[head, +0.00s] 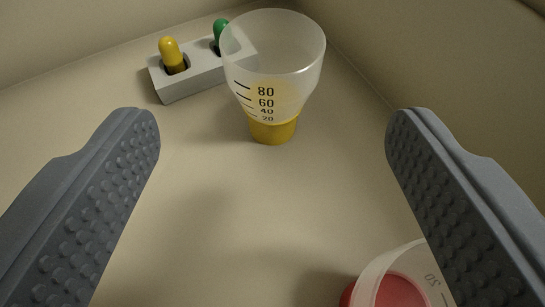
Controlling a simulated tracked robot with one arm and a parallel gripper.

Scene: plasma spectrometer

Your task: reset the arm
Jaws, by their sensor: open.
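My gripper (267,130) shows in the head view with its two grey, studded fingers wide apart and nothing between them. Beyond the fingertips stands an upright translucent beaker (275,72) with volume marks and a yellow bottom. A second translucent beaker (385,270) with red at its bottom is at the lower right, partly hidden by the right finger and cut off by the frame edge.
A grey block (195,84) at the back holds a yellow-capped piece (170,52) and a green one (220,28), the green one partly behind the beaker. Pale walls (450,45) rise at the back and right. The middle surface is clear.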

